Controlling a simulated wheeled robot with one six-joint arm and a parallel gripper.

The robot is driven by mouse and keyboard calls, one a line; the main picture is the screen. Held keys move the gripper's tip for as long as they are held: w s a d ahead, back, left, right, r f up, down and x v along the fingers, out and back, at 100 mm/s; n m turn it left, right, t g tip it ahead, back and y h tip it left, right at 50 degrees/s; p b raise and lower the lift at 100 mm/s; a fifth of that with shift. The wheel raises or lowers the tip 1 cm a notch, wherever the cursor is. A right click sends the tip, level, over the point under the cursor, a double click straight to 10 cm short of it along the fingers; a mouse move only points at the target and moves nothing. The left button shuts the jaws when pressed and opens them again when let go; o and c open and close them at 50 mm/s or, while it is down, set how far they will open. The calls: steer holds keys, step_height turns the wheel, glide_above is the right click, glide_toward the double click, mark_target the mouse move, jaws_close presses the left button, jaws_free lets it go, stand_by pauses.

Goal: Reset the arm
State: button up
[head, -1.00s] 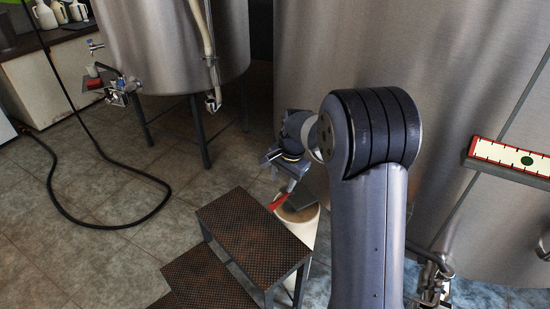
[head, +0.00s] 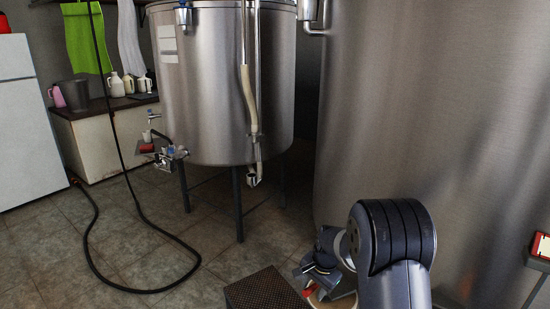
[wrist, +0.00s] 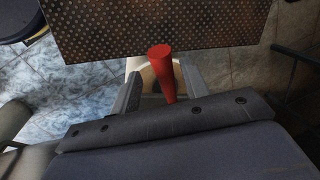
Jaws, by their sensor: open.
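My gripper (wrist: 161,84) is open, low over the floor beside the step stool. In the head view my gripper (head: 318,268) is small and partly hidden by my arm. A red tapered piece, like a handle (wrist: 160,62), stands between the two jaws in the wrist view; I cannot tell whether they touch it. Some red also shows below the gripper in the head view. A white bucket (head: 343,302) with a brownish inside is under the gripper, mostly hidden.
The step stool (head: 262,290) has a dark perforated top (wrist: 160,25) close to the jaws. A large steel tank (head: 420,120) stands right, a smaller legged tank (head: 215,90) behind. A black hose (head: 90,235) loops on the tiled floor. A counter (head: 95,140) and white fridge (head: 28,120) are left.

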stand_by(0.4)
steer(key=shift+w+a+m, duration=0.2)
steer(key=shift+a+m, duration=0.05)
steer(key=shift+m, duration=0.05)
step_height(320, 180, up, 11)
steer(key=s+d+p, duration=0.1)
steer(key=s+p, duration=0.1)
steer(key=f, duration=0.3)
steer(key=w+f+b, duration=0.1)
steer(key=f, duration=0.3)
steer(key=a+f, duration=0.1)
steer(key=f, duration=0.2)
steer(key=shift+w+f+b, duration=0.3)
steer(key=shift+w+b, duration=0.05)
steer(key=shift+w, duration=0.05)
steer(key=shift+d+f, duration=0.1)
steer(key=shift+f, duration=0.2)
steer(key=shift+s+d+r+n+b, duration=0.1)
steer(key=shift+s+d+n+b, duration=0.15)
steer(key=shift+n, duration=0.35)
